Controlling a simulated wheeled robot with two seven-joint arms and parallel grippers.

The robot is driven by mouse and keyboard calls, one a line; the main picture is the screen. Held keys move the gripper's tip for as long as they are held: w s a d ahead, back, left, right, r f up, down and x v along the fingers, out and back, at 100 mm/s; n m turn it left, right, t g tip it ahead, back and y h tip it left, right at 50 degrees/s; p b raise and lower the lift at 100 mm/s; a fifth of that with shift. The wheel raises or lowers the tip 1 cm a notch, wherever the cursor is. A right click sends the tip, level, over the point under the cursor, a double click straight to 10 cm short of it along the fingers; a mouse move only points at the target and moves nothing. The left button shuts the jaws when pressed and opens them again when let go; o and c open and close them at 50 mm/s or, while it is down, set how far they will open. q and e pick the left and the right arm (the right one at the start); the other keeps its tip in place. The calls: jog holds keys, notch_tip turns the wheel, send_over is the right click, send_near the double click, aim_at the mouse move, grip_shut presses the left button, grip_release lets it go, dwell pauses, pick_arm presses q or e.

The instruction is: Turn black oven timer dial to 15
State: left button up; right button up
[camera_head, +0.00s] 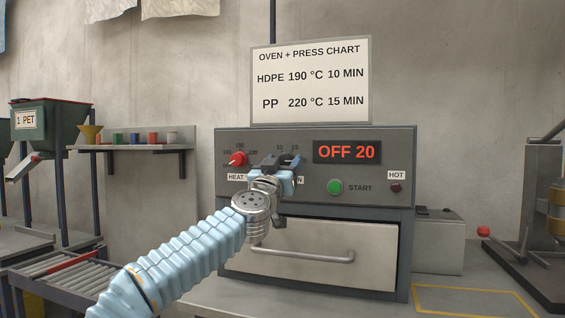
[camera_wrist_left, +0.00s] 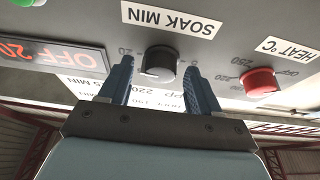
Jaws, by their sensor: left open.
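The black oven timer dial (camera_wrist_left: 160,63) sits under the "SOAK MIN" label (camera_wrist_left: 171,20) in the left wrist view. In the head view my gripper hides most of it. My left gripper (camera_head: 283,168) is open at the oven panel. In the wrist view its two blue fingers (camera_wrist_left: 159,67) appear on either side of the dial, with a gap visible on both sides. I cannot tell how deep they reach around it. The dial's pointer direction is unclear. The red display (camera_head: 347,152) reads "OFF 20". My right gripper is not in view.
The red heat knob (camera_head: 238,159) is left of the timer dial. A green start button (camera_head: 335,187) and a hot lamp (camera_head: 396,188) are to the right. The oven drawer handle (camera_head: 302,256) sticks out below. A chart (camera_head: 311,80) stands on top.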

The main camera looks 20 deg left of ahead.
pick_arm(q)
jog(key=shift+c, duration=0.4)
jog(key=c, duration=1)
jog(key=shift+o, duration=0.2)
jog(key=shift+n, duration=0.4)
jog(key=n+y, duration=0.1)
jog(key=n+y+p, duration=0.1)
jog(key=shift+d+r+n, duration=0.15)
jog(key=shift+n, duration=0.25)
jog(key=shift+n+y+p, duration=0.4)
jog(key=shift+n+y, duration=0.2)
jog(key=shift+n, duration=0.6)
jog(key=n+g+y, duration=0.1)
jog(key=n+y, duration=0.1)
jog(key=n, duration=0.3)
jog(key=shift+d, duration=0.1)
jog(key=shift+n+g+y, duration=0.5)
jog(key=shift+n, duration=0.75)
jog(key=shift+n+g+y, duration=0.5)
jog(key=shift+n, duration=0.75)
